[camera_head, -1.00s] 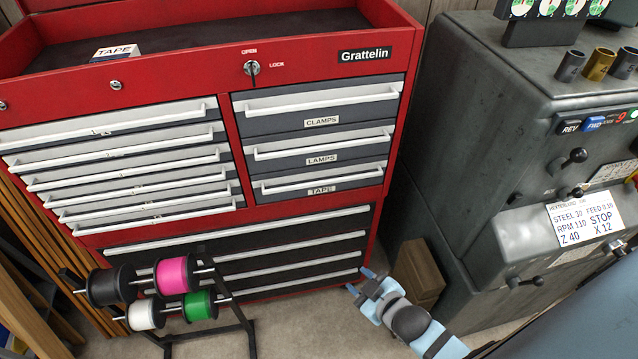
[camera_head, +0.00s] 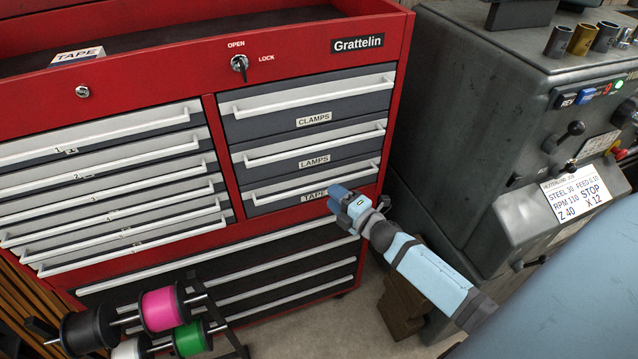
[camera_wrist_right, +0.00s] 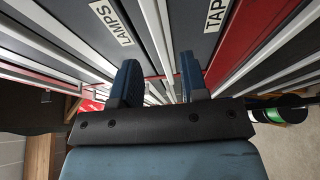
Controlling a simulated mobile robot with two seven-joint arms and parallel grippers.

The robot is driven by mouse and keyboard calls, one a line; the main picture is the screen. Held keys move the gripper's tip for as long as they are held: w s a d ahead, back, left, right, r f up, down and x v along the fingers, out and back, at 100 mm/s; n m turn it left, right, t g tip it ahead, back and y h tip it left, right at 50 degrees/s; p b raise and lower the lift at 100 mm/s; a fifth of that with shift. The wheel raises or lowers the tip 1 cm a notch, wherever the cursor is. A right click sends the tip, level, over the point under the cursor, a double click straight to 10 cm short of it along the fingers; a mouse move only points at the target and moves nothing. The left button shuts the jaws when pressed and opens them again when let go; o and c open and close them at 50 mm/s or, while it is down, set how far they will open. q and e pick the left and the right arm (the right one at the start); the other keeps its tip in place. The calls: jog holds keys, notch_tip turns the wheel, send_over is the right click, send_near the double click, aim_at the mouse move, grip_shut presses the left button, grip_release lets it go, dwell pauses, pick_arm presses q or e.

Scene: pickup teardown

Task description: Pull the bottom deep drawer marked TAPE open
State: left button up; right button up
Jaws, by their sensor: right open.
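The grey TAPE drawer (camera_head: 262,198) is the lowest of the right-hand deep drawers in the red cabinet and is shut. Its white bar handle (camera_head: 290,188) runs across the front. My right gripper (camera_head: 342,200) is in front of this drawer's right end and covers part of its label. In the right wrist view my open gripper fingers (camera_wrist_right: 160,82) point at the drawer fronts, with a white handle bar (camera_wrist_right: 155,38) running down between them in the picture. Whether the bar lies between the fingers in depth I cannot tell. The TAPE label (camera_wrist_right: 215,12) shows right of it. My left gripper is out of view.
The LAMPS drawer (camera_head: 283,158) and CLAMPS drawer (camera_head: 320,115) above are shut. The key switch (camera_head: 240,66) has OPEN and LOCK marks. A spool rack (camera_head: 215,327) stands at the front left. A grey machine (camera_head: 470,130) and a brown box (camera_head: 398,308) stand to the right.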

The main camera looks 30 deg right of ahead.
aim_at(321, 187)
jog(key=w, duration=0.4)
jog(key=w+a, duration=0.1)
jog(key=w, duration=0.1)
jog(key=shift+p, duration=0.35)
jog(key=shift+c, duration=0.4)
grip_shut()
